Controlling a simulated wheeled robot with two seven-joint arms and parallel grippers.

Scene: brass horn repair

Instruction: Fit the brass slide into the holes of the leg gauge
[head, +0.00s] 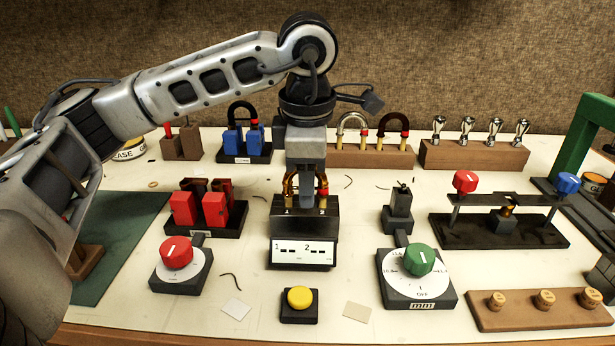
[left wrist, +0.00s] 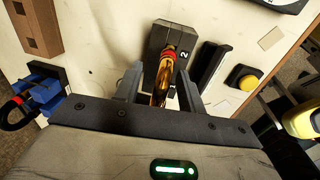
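The brass slide (left wrist: 160,85), a U-shaped tube with red bands, stands upright at the leg gauge (head: 304,228). In the head view its two legs, one showing beside my gripper (head: 323,187), reach down to the gauge's top; whether they sit fully in the holes cannot be told. The gauge, a dark block, also shows in the left wrist view (left wrist: 155,45). Its display reads dashes beside 1 and 2. My left gripper (head: 305,190) points down over the slide. In the left wrist view its fingers (left wrist: 160,88) stand apart on both sides of the slide, with gaps. My right gripper is out of view.
A yellow button (head: 299,298) stands in front of the gauge. Red-knob (head: 176,255) and green-knob (head: 420,262) dials flank it. Red blocks (head: 200,208) stand left, a small dark post (head: 398,208) right. Wooden and blue racks with other tubes line the back.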

